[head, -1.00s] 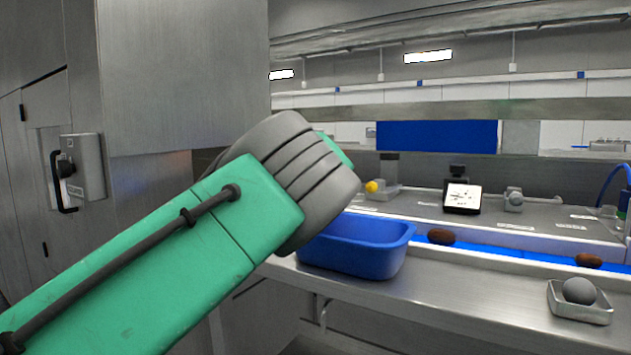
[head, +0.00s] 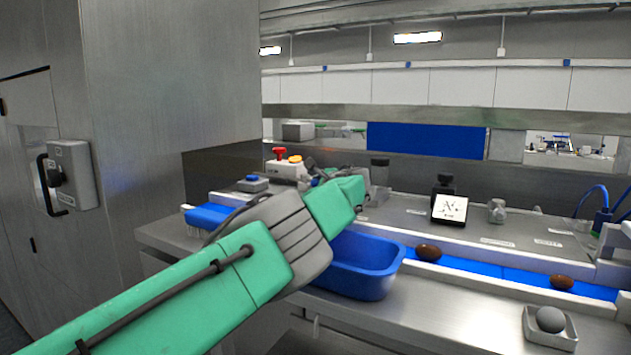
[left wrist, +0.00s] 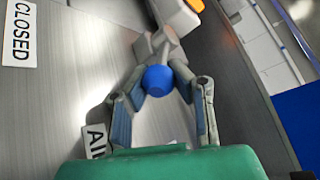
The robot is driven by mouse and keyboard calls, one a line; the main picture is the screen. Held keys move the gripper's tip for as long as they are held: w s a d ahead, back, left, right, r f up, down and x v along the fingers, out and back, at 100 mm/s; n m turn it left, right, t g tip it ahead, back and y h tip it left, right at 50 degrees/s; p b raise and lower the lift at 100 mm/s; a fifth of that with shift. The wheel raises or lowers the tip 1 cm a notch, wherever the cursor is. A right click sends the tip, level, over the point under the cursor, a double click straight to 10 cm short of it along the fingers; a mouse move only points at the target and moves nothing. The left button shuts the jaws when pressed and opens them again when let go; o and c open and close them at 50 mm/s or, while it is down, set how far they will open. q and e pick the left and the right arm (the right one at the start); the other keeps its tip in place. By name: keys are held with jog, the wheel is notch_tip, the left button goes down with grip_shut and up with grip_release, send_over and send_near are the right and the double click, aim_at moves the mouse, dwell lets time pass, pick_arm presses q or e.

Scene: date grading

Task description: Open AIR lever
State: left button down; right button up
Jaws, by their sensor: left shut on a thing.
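In the left wrist view, a round blue knob (left wrist: 158,80) sits between the two fingers of my left gripper (left wrist: 160,72), which is shut on it. A white label reading AI, partly covered by a finger, shows beside the left finger (left wrist: 97,140). A CLOSED label (left wrist: 20,32) lies on the steel surface at the upper left. My right gripper is not in view.
A blue bin (head: 362,268) stands close below my left wrist. A white box (head: 288,170) with red and yellow buttons is just left of the gripper. Dark dates (head: 428,252) lie on the blue belt. A steel cabinet (head: 165,80) stands at the left.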

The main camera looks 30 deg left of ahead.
pick_arm(q)
jog(key=shift+w+d+r, duration=0.25)
jog(key=shift+d+r, duration=0.05)
jog(key=shift+r, duration=0.1)
dwell(0.4)
jog(key=c, duration=1.6)
grip_release()
jog(key=shift+w, duration=0.1)
jog(key=shift+f, duration=0.2)
